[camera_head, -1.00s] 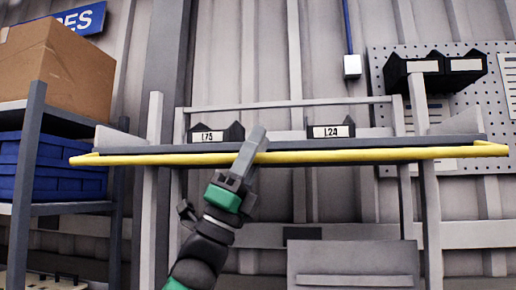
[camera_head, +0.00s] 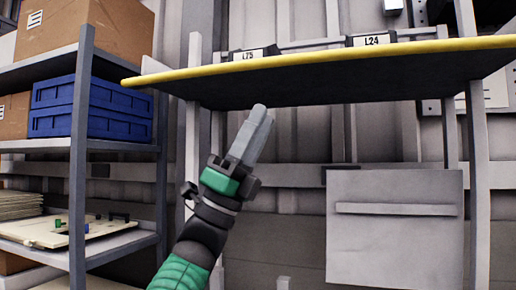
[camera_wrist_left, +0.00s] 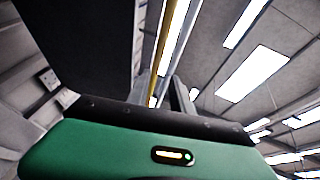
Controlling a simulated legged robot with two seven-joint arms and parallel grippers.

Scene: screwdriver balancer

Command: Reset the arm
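My left gripper (camera_head: 262,112) points up and slightly right from the green and black arm in the head view. Its grey fingers lie together with nothing visible between them. It appears in front of the dark underside of the yellow-edged shelf (camera_head: 330,92), with its tips below the yellow edge in the picture. In the left wrist view the grey fingers (camera_wrist_left: 180,97) show beyond the green gripper body, near the yellow shelf edge (camera_wrist_left: 163,50). I cannot tell whether they touch the shelf. My right gripper is in neither view.
Bins labelled L75 (camera_head: 248,55) and L24 (camera_head: 372,40) stand on the shelf. At left, a rack (camera_head: 80,150) holds cardboard boxes (camera_head: 85,25), blue crates (camera_head: 90,107) and a pale board (camera_head: 65,230). A grey panel (camera_head: 395,235) stands at lower right.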

